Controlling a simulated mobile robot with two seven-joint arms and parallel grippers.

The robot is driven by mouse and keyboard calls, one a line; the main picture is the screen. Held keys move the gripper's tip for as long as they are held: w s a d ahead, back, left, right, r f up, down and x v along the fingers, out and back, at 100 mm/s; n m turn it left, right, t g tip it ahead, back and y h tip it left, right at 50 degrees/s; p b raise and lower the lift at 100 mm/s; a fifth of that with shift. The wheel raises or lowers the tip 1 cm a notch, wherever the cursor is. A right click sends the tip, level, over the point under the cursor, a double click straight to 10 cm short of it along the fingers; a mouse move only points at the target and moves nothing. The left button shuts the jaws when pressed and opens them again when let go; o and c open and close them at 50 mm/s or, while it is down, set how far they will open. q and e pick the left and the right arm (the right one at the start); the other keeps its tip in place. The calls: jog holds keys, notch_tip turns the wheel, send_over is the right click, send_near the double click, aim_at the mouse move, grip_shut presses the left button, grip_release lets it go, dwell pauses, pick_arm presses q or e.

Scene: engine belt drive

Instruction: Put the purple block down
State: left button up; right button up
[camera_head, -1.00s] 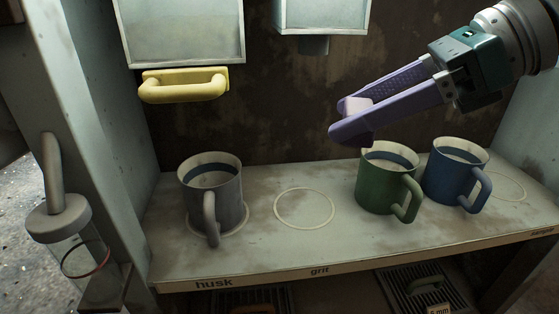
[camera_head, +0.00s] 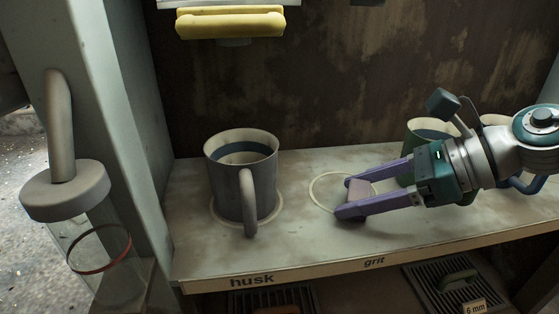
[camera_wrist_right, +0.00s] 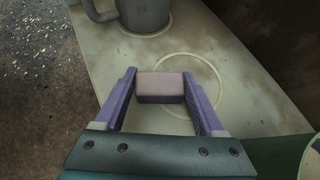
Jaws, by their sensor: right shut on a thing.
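The purple block (camera_head: 359,188), pale mauve, sits between the fingertips of my right gripper (camera_head: 354,192). In the right wrist view the block (camera_wrist_right: 161,87) spans the gap between both purple fingers (camera_wrist_right: 160,92), which are shut on it. The gripper is low over the shelf (camera_head: 300,236), at the pale ring (camera_head: 313,194) behind the "grit" label. The block overlaps the ring in both views. I cannot tell whether its underside touches the shelf. My left gripper is not in view.
A grey mug (camera_head: 238,182) stands on the ring at "husk", handle toward the front. A green mug (camera_head: 412,150) and a blue mug (camera_head: 528,184) are partly hidden behind my right arm. A yellow handle (camera_head: 230,23) hangs above. A post (camera_head: 120,120) bounds the left side.

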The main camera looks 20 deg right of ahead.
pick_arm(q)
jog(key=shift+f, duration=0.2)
pick_arm(e)
jog(key=shift+f, duration=0.25)
jog(key=shift+f, duration=0.1)
jog(key=o, duration=1.1)
jog(key=shift+f, duration=0.1)
jog(key=o, duration=0.4)
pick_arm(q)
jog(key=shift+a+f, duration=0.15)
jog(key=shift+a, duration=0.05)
pick_arm(e)
jog(key=shift+o, duration=0.2)
